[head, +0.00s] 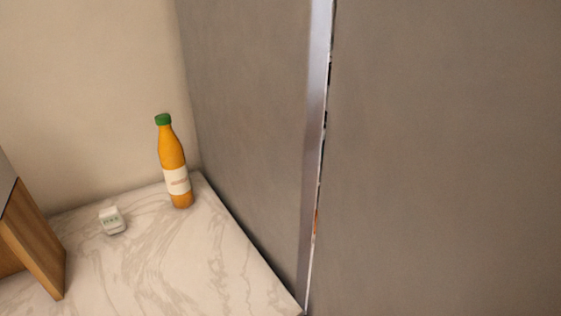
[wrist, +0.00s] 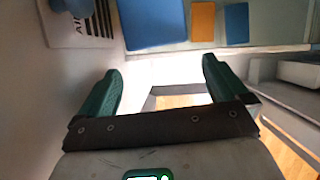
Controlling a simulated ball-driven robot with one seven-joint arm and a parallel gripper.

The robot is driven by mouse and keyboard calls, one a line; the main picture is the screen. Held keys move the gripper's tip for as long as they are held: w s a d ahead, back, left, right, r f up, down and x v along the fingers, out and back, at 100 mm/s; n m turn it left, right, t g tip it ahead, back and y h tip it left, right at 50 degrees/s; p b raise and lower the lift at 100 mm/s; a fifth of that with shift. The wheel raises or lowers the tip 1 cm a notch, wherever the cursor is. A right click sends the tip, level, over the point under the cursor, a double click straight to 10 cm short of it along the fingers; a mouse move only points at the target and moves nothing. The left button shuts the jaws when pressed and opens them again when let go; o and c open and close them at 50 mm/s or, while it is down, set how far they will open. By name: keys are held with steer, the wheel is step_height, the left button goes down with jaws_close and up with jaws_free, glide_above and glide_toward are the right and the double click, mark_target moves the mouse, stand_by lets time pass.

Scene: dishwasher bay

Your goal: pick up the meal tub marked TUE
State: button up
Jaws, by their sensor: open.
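No tub that I can read as marked TUE shows in either view. In the head view, a small white item (head: 112,220) with a greenish marking sits on the marble counter (head: 150,265); the marking is too small to read, and I cannot tell what the item is. My gripper (wrist: 162,75) shows in the wrist view with its two green fingers wide apart and nothing between them. It does not show in the head view.
An orange bottle (head: 173,170) with a green cap stands by a large grey panel (head: 430,150). A wooden piece (head: 35,240) is at left. In the wrist view, a blue panel (wrist: 152,22) and an orange one (wrist: 203,20) lie beyond the fingers.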

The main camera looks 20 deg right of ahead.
steer(key=w, duration=0.1)
steer(key=w+a, duration=0.1)
steer(key=w+p, duration=0.1)
steer(key=shift+w+a, duration=0.35)
steer(key=shift+x, duration=1.45)
steer(key=shift+s+d, duration=0.1)
steer(key=c, duration=1.2)
